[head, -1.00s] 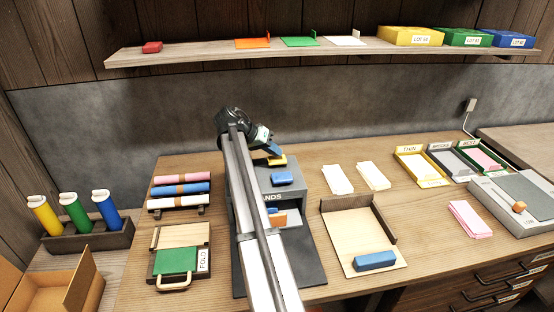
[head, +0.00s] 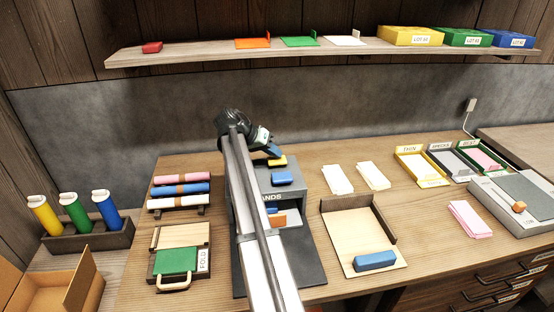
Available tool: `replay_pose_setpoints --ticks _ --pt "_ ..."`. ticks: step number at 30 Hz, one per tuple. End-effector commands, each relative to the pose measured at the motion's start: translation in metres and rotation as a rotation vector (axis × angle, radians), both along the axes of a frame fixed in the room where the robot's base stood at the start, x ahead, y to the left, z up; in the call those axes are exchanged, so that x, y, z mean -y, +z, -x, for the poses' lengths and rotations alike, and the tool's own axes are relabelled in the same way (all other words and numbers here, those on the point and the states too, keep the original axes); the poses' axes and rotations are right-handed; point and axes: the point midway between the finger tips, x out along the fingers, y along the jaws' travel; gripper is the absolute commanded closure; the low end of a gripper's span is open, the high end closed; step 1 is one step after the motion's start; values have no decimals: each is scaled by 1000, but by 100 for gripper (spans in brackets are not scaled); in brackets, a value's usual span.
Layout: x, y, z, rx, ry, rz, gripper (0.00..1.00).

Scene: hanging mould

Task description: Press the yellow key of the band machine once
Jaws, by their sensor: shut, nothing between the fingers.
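The band machine (head: 308,262) is a grey box with "BANDS" lettering, partly hidden behind my arm. Its yellow key (head: 278,161) is at the back of the top, and a blue key (head: 282,178) is in front of it. Any further key is hidden by my arm. An orange piece (head: 279,220) shows in the machine's front opening. My gripper (head: 274,151) is shut and empty, with its tips just at or above the yellow key; I cannot tell whether they touch it.
A wooden tray (head: 345,225) with a blue block (head: 375,261) is to the right. A rack of rolls (head: 180,210) and a fold board (head: 165,238) are to the left. Cream paper stacks (head: 337,179) lie right of the machine. A shelf (head: 210,54) runs above.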

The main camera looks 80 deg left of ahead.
Motion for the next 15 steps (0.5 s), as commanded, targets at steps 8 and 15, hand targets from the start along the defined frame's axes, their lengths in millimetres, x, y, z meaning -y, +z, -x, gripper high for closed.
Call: replay_pose_setpoints --ticks 8,15 --pt "0 -3 0 0 0 0 100" --pt "0 -6 0 -1 -1 1 100"
